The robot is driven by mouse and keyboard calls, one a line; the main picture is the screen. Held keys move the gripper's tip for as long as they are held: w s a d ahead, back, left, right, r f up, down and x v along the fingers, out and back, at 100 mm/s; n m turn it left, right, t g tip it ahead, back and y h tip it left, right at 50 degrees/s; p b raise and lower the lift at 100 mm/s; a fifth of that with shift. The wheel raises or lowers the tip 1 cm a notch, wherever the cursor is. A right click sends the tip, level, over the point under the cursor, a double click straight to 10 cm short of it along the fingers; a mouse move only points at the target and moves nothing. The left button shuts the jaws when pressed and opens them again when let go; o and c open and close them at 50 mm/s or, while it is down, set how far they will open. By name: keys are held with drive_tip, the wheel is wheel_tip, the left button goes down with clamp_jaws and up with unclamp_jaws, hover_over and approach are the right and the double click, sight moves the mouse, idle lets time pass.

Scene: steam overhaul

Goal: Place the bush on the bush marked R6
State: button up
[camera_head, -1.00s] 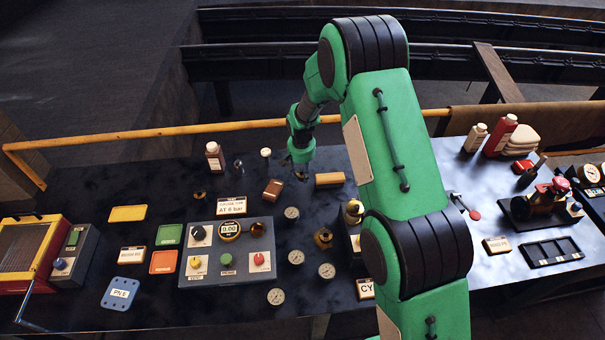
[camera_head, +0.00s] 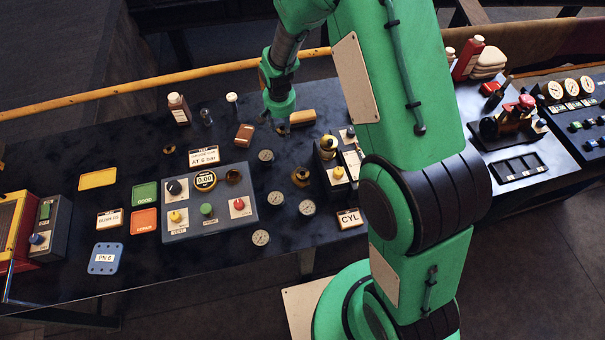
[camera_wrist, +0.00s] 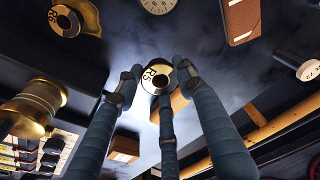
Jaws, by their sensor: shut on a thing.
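My gripper (camera_wrist: 155,88) has three fingers closed around a bush marked R5 (camera_wrist: 148,72), a cream ring with a dark hole, in the wrist view. In the head view, my gripper (camera_head: 280,122) hangs over the bench between a brown block and a tan block; the held bush is not clear there. The bush marked R6 (camera_wrist: 65,20) shows at the upper left of the wrist view, a cream ring with a dark hole seated on a brass part. It appears to match the brass fitting (camera_head: 300,177) in the head view. The two bushes are apart.
A brass valve (camera_head: 328,146) on a dark box stands right of the brass fitting. Round gauges (camera_head: 265,156) lie around it. The brown block (camera_head: 244,135) and tan block (camera_head: 302,117) flank my gripper. The control panel (camera_head: 209,226) is at left. A yellow rail (camera_head: 150,91) runs behind.

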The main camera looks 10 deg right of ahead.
drive_tip(key=s+d+b, duration=0.1)
drive_tip(key=s+d, duration=0.1)
drive_tip(key=s, duration=1.3)
drive_tip(key=s+d+b, duration=0.2)
drive_tip(key=s+d, duration=0.1)
drive_tip(key=s, duration=1.3)
drive_tip(key=shift+d, duration=0.15)
hover_over(303, 172)
drive_tip(key=shift+s+f+b, duration=0.35)
drive_tip(key=shift+f+b, duration=0.05)
drive_tip(key=shift+f, duration=0.3)
drive_tip(key=shift+f, duration=1.75)
drive_tip(key=shift+f+b, duration=0.15)
drive_tip(key=shift+b, duration=0.2)
